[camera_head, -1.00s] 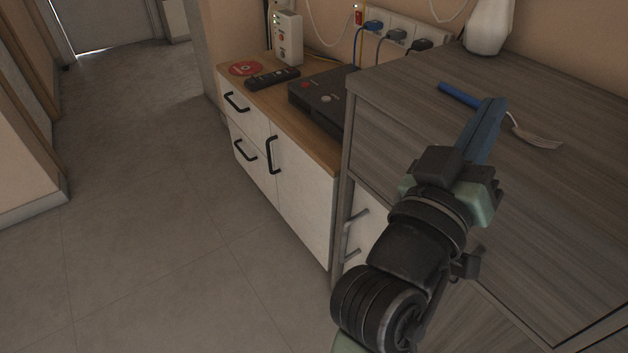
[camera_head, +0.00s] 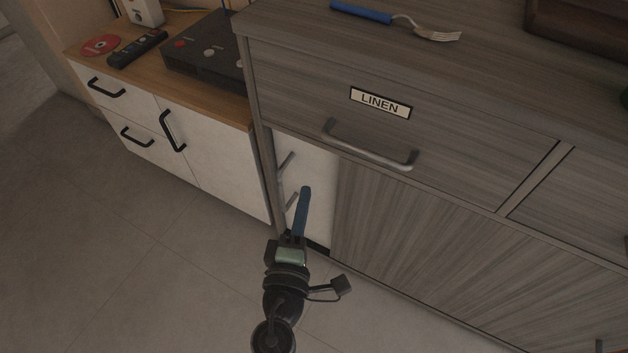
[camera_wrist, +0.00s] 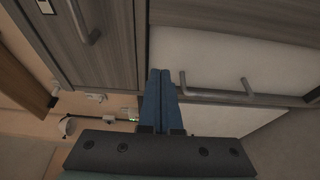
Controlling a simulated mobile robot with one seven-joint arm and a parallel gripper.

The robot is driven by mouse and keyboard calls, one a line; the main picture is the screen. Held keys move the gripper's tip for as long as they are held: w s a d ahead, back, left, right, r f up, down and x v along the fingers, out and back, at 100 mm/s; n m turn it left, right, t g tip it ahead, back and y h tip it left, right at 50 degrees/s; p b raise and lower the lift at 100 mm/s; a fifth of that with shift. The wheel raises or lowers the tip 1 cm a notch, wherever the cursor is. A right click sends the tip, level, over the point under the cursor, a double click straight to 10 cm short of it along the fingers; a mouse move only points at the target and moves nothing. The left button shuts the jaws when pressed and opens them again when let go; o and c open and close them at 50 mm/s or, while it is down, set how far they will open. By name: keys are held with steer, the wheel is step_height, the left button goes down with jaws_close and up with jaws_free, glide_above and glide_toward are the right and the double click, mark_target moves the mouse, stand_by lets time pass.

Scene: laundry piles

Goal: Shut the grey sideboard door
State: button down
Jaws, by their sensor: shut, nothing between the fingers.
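The grey sideboard (camera_head: 400,150) has a drawer with a LINEN label and a bar handle. Below the drawer, at its left end, a white door panel (camera_head: 316,190) carries a grey bar handle (camera_head: 286,162). A striped grey panel (camera_head: 430,230) lies to its right. I cannot tell how far the white panel stands open. My gripper (camera_head: 304,190) is shut and empty, its blue fingers pointing up in front of the white panel. In the wrist view the shut fingertips (camera_wrist: 160,72) are beside the handle (camera_wrist: 218,88), apart from it in the picture; the white panel (camera_wrist: 225,62) is behind.
A white cabinet (camera_head: 215,155) with black handles stands to the left, bearing a black box (camera_head: 205,55), a remote (camera_head: 138,48) and a red disc (camera_head: 100,45). A blue-handled fork (camera_head: 400,20) lies on the sideboard top. The floor (camera_head: 130,250) in front is clear.

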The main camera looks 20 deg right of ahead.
steer(key=shift+w+d+r, duration=0.1)
steer(key=shift+w+d, duration=0.75)
steer(key=shift+d, duration=0.35)
steer(key=shift+w+d+f, duration=0.1)
steer(key=shift+w+d, duration=0.7)
steer(key=shift+d, duration=0.45)
steer(key=shift+w+d+r, duration=0.1)
steer(key=shift+w+d, duration=0.75)
steer(key=shift+d, duration=0.35)
